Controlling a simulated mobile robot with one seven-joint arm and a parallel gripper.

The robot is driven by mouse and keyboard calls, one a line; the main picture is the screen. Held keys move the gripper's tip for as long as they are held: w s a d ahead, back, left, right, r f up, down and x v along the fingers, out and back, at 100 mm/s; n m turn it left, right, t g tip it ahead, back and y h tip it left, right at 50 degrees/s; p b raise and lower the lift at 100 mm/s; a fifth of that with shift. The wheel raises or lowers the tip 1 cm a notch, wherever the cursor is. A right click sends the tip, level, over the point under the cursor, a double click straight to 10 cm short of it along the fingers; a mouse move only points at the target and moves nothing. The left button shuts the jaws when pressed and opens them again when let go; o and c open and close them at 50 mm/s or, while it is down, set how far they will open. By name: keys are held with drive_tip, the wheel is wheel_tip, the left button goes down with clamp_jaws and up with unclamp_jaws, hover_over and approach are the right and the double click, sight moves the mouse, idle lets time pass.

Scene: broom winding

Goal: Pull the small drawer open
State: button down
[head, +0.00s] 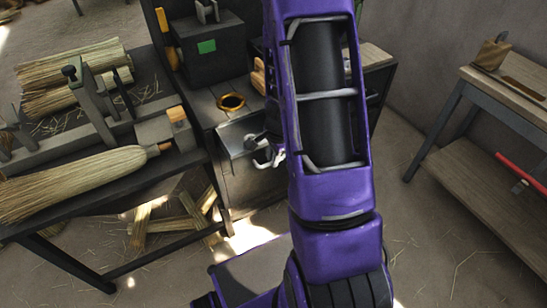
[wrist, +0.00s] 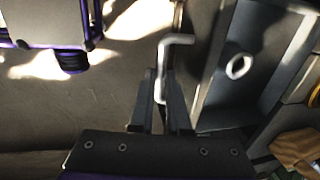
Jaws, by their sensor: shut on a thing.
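The small grey drawer (head: 238,138) is in the bench unit left of my arm in the head view. In the wrist view the drawer (wrist: 225,100) shows a grey, tray-like inside with a pale ring (wrist: 238,66) in it, so it stands at least partly open. Its pale bent handle (wrist: 177,39) rises between the fingers of my gripper (wrist: 162,95), which is shut on it. In the head view the handle (head: 278,158) shows small beside my gripper (head: 262,150), and my arm partly hides this spot.
A brass ring (head: 231,102) lies on the bench top above the drawer. A broom (head: 75,182) lies on the dark table (head: 60,218) at left. A wooden side table (head: 500,210) stands at right. The floor between shows bare room with scattered straw.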

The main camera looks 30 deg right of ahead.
drive_tip(key=c, duration=0.9)
unclamp_jaws()
drive_tip(key=s+r+p, duration=0.1)
drive_tip(key=r, duration=0.4)
drive_tip(key=s+r+p, duration=0.1)
drive_tip(key=r+p, duration=0.1)
drive_tip(key=r, duration=0.4)
drive_tip(key=s+r+p, duration=0.1)
drive_tip(key=r+p, duration=0.1)
drive_tip(key=r, duration=0.4)
drive_tip(key=shift+s, duration=0.2)
drive_tip(key=shift+w+r, duration=0.1)
